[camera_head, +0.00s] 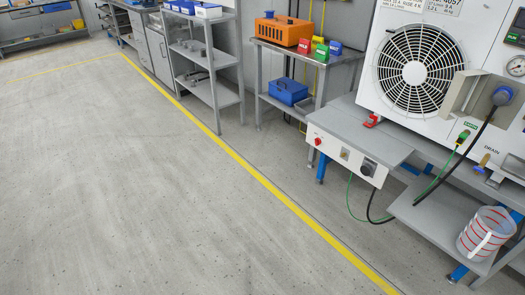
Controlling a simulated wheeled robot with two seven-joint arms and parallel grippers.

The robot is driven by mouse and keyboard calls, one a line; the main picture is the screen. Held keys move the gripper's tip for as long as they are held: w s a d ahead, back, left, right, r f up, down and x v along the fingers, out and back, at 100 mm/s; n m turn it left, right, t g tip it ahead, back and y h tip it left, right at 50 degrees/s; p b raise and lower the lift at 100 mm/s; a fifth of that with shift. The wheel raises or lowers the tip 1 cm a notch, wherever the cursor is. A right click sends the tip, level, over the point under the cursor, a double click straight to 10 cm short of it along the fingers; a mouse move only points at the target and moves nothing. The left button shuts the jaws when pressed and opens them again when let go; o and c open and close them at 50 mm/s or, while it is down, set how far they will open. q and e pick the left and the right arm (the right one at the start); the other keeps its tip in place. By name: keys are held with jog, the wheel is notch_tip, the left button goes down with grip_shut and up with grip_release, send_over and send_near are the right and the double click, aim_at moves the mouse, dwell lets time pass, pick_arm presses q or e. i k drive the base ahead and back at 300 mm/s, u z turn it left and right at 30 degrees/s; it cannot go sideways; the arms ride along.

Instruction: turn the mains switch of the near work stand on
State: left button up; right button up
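The near work stand (372,130) is a grey-topped bench on the right side of the head view, with a white machine standing on it. Its white front panel (332,152) carries a small red knob or switch (318,141) at the left, a small plate or socket (345,154) in the middle and a round black part (368,168) at the right. I cannot tell from the picture which setting the switch is in. Neither of my grippers is in view.
The white machine (370,85) has a round fan grille. A black cable and a green cable hang in front of the stand. A striped jug (484,234) stands on the lower shelf (432,213). The floor left of the yellow line (262,181) is clear.

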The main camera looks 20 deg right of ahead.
aim_at(317, 140)
jog(key=u, duration=0.55)
jog(key=i, duration=2.9)
jog(key=z, duration=1.75)
jog(key=i, duration=0.7)
jog(key=z, duration=0.6)
